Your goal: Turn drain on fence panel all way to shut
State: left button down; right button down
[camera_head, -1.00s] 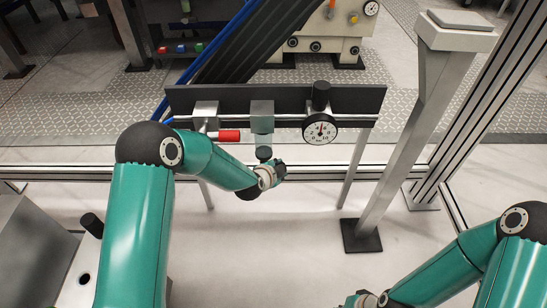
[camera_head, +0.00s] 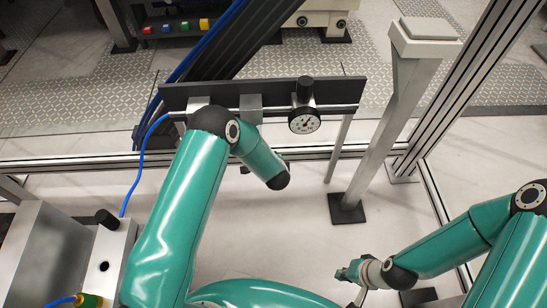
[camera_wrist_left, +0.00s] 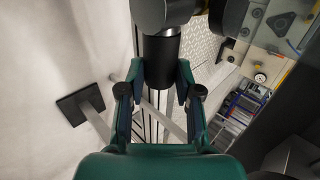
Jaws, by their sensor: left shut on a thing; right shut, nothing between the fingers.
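The fence panel (camera_head: 345,91) is a dark horizontal board carrying a grey block (camera_head: 251,104) and a round dial gauge (camera_head: 304,121). My left arm covers part of its lower left. In the left wrist view, the fingers of my left gripper (camera_wrist_left: 160,82) are closed around a black cylinder (camera_wrist_left: 160,62), which looks like the drain knob under the panel. Its turned position cannot be told. In the head view that gripper is mostly hidden behind my left arm. My right gripper (camera_head: 347,274) is shut and empty at the lower right, well away from the panel.
A grey post (camera_head: 400,120) with a black foot (camera_head: 346,208) stands right of the panel. A metal box (camera_head: 50,250) with a black knob (camera_head: 107,219) is at the left. A blue hose (camera_head: 139,172) hangs left of my left arm. The floor between the arms is mostly clear.

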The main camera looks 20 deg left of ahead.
pick_arm(q)
jog(key=shift+d+f, duration=0.1)
jog(key=shift+d, duration=0.05)
jog(key=c, duration=0.8)
grip_release()
jog(key=v, duration=1.2)
jog(key=shift+f, duration=0.15)
jog(key=x, duration=1.2)
jog(key=shift+a+r, duration=0.2)
